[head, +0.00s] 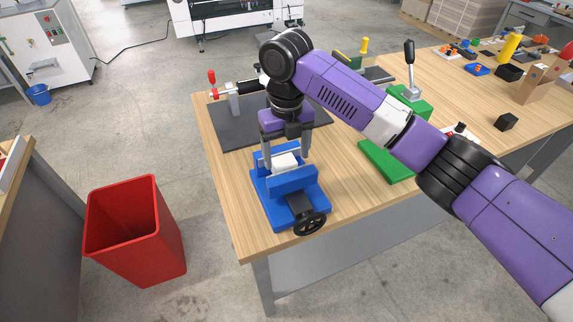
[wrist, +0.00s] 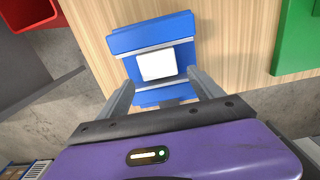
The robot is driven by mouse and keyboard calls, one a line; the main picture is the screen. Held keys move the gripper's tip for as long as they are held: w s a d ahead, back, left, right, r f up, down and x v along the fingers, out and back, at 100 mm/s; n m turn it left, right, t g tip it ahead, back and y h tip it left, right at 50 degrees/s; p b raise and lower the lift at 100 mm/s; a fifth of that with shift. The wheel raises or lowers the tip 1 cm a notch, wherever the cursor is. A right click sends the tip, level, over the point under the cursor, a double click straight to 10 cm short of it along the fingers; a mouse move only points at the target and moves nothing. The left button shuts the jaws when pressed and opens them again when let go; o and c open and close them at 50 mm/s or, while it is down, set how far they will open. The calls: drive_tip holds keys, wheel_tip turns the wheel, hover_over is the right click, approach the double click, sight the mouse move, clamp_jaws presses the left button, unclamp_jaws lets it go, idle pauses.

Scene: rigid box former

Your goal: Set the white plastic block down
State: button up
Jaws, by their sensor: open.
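The white plastic block (head: 285,162) sits between the jaws of a blue vise (head: 290,181) on the wooden table. In the wrist view the white block (wrist: 158,65) shows as a bright square in the middle of the blue vise (wrist: 150,35). My gripper (head: 286,155) is above the vise, pointing down, with its fingers spread wide on either side of the block. In the wrist view both fingers (wrist: 160,85) are apart and nothing is between them in their grip. Whether the block touches the vise jaws is hard to tell.
The vise has a black handwheel (head: 310,222) at the table's front edge. A dark grey plate with a red-handled clamp (head: 212,82) lies behind it. A green press (head: 385,160) stands to the right. A red bin (head: 135,232) stands on the floor at left.

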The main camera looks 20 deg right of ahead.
sight(286, 165)
wheel_tip(286, 165, up, 8)
drive_tip(key=shift+f, duration=0.25)
idle(0.5)
